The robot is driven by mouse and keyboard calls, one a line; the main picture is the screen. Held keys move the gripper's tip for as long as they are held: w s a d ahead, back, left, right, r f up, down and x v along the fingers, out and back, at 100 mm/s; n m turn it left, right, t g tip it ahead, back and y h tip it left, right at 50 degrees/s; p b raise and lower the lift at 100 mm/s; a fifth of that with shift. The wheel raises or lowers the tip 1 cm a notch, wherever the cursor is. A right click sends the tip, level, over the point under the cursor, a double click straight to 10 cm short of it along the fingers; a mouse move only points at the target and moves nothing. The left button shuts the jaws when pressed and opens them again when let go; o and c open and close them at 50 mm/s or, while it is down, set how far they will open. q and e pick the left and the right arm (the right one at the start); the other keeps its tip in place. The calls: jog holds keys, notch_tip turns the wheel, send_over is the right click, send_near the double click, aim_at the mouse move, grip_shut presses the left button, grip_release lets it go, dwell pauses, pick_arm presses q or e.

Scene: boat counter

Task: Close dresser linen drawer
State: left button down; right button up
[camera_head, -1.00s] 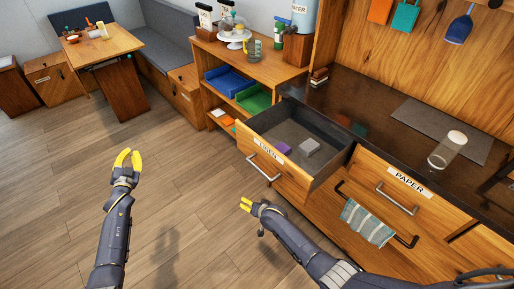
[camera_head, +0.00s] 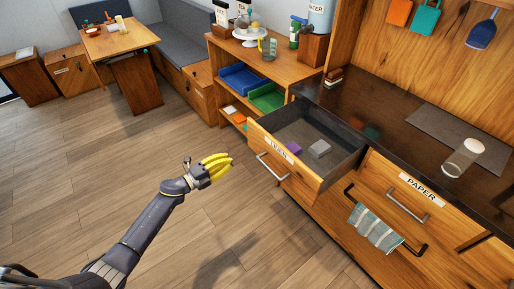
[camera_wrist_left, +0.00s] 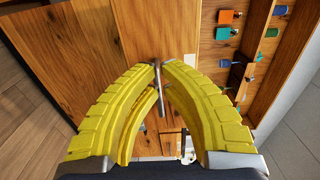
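The linen drawer (camera_head: 262,143), wooden with a white LINEN label, is pulled open from the counter. Its bar handle (camera_head: 272,168) is on the front face. A purple block (camera_head: 293,148) and a grey block (camera_head: 319,149) lie inside. My left gripper (camera_head: 230,162), with yellow fingers, is in front of the drawer, left of the handle and apart from it. In the left wrist view, its curved fingers (camera_wrist_left: 160,66) come together at the tips with nothing held, and a metal bar shows beyond them. My right gripper is out of view.
The paper drawer (camera_head: 402,190) is shut to the right. A striped towel (camera_head: 374,228) hangs on a bar below it. The dark countertop (camera_head: 385,105) holds a glass jar (camera_head: 463,158). A shelf unit (camera_head: 228,60) stands behind the drawer. The floor at left is clear.

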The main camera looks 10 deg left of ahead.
aim_at(259, 144)
pick_arm(q)
jog(key=x, duration=1.4)
jog(key=shift+s+d+f, duration=0.1)
jog(key=shift+d, duration=0.05)
